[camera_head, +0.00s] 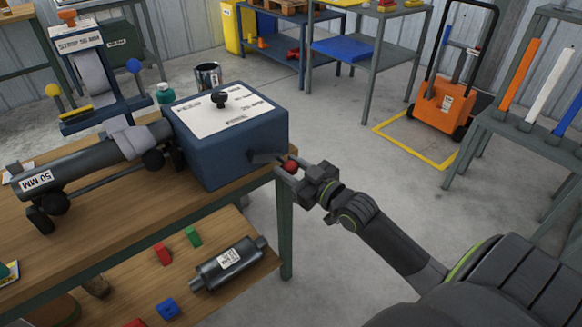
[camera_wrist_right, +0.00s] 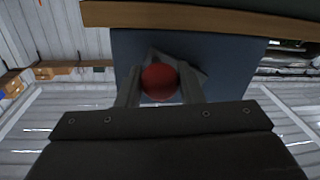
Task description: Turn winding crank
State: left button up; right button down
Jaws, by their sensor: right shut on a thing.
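The winding crank comes out of the side of a dark blue box machine (camera_head: 235,155) with a labelled white top and a black knob. The crank's red knob (camera_head: 290,166) sits between the fingers of my right gripper (camera_head: 296,168), which is shut on it. In the right wrist view the red knob (camera_wrist_right: 159,82) lies between the two fingers, in front of the blue box wall (camera_wrist_right: 225,70). Part of the grey crank arm (camera_head: 264,158) shows beside the box; the rest is hidden. My left gripper is not in view.
The machine stands at the right end of a wooden bench (camera_head: 100,210), joined to a grey 50 MM tube (camera_head: 85,165). A lower shelf holds a muffler (camera_head: 228,265) and small coloured blocks. An orange cart (camera_head: 445,105) stands back right. The floor (camera_head: 345,200) by my arm is clear.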

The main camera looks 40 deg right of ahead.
jog(key=shift+a+f+m, duration=0.2)
jog(key=shift+f+m, duration=0.25)
jog(key=shift+m, duration=0.25)
jog(key=shift+a+f+m, duration=0.25)
jog(key=shift+f+m, duration=0.1)
jog(key=shift+m, duration=0.45)
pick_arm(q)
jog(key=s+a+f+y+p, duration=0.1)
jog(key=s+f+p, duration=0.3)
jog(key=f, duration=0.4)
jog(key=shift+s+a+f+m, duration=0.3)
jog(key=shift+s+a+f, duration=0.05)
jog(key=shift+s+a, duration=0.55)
pick_arm(e)
jog(key=a+m+t+h, duration=0.1)
jog(key=a+m, duration=0.9)
jog(key=m, duration=1)
jog(key=shift+s+f+m+t+h, duration=0.3)
jog(key=shift+s+f+h, duration=0.15)
jog(key=shift+h, duration=0.45)
